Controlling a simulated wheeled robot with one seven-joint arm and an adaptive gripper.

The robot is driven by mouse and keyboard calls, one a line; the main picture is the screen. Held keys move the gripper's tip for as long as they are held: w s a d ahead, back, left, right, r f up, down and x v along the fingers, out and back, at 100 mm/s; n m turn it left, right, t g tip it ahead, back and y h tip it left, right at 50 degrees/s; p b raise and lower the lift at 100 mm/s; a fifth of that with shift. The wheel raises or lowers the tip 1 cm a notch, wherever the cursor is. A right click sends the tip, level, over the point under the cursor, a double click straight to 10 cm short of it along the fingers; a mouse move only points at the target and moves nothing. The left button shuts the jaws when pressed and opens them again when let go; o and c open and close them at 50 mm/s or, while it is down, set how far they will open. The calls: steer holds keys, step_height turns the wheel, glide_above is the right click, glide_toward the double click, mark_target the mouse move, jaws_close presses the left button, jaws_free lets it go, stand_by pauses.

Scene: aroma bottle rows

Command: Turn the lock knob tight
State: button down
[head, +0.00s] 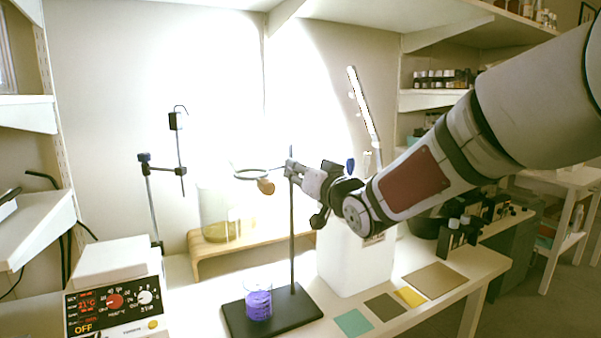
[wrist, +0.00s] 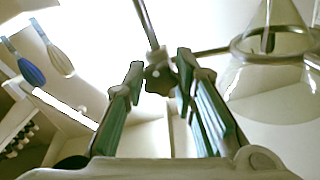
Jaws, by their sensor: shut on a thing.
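The lock knob (wrist: 158,80) is dark and lobed. In the wrist view it sits between the fingertips, on the clamp at the upright rod (wrist: 147,22). My gripper (wrist: 160,72) is shut on the knob. In the head view my gripper (head: 294,170) reaches in from the right to the stand's rod (head: 292,235), and its fingers largely hide the knob. The metal ring (head: 250,175) extends left from the rod at gripper height; it also shows at the right of the wrist view (wrist: 236,45). The black stand base (head: 275,316) rests on the bench.
A beaker of purple liquid (head: 259,304) stands on the base. A large glass vessel (head: 215,215) with yellowish contents stands on a wooden riser (head: 200,266) behind. A white box (head: 345,262) stands right of the rod. A control unit (head: 115,300) is at left.

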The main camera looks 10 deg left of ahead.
steer(key=c, duration=1.3)
jaws_free()
steer(key=shift+s+d, duration=0.1)
steer(key=v, duration=1.1)
steer(key=shift+s+d, duration=0.2)
steer(key=shift+s, duration=0.1)
